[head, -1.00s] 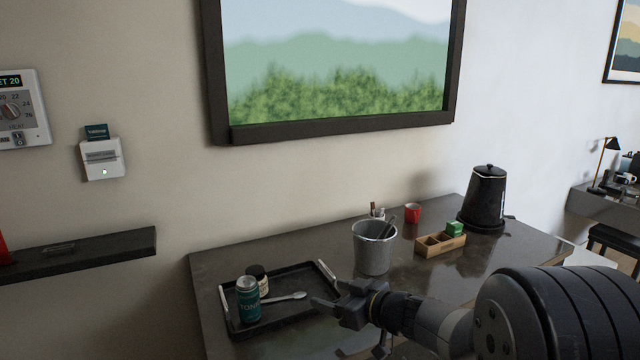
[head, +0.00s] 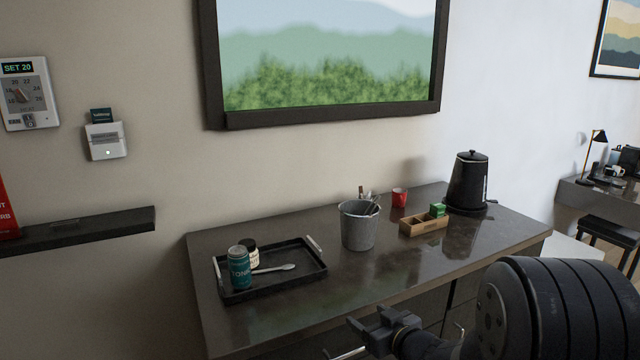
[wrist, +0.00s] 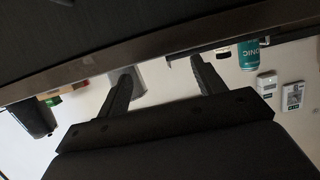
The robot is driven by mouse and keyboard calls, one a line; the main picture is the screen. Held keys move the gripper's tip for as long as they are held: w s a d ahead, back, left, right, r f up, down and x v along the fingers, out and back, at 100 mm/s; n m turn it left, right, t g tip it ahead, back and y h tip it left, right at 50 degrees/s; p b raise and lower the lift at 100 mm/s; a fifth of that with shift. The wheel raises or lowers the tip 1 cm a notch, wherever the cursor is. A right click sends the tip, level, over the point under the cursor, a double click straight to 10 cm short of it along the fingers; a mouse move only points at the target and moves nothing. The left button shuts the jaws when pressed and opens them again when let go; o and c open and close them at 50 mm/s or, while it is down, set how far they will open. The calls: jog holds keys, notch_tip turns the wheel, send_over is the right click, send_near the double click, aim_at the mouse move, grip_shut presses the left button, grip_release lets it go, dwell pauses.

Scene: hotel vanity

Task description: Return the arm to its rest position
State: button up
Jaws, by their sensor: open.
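My gripper (head: 345,338) is at the bottom of the head view, in front of the vanity's front edge and apart from the things on it. In the wrist view its two dark fingers (wrist: 158,80) stand apart with nothing between them. My arm reaches in from the bottom right of the head view.
The dark vanity (head: 400,268) holds a black tray (head: 300,277) with a teal can (head: 239,268), a white jar and a spoon. A grey bucket (head: 358,228), wooden box (head: 422,225), red cup (head: 399,198) and black kettle (head: 467,183) stand behind. A wall shelf (head: 80,231) is left.

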jog(key=shift+s+d+f+b, duration=0.1)
jog(key=shift+d+f+b, duration=0.15)
jog(key=shift+f, duration=0.45)
jog(key=shift+s+d+f+b, duration=0.1)
jog(key=shift+d+f+b, duration=0.15)
jog(key=shift+f, duration=0.4)
jog(key=shift+a+r, duration=0.1)
jog(key=shift+r, duration=0.05)
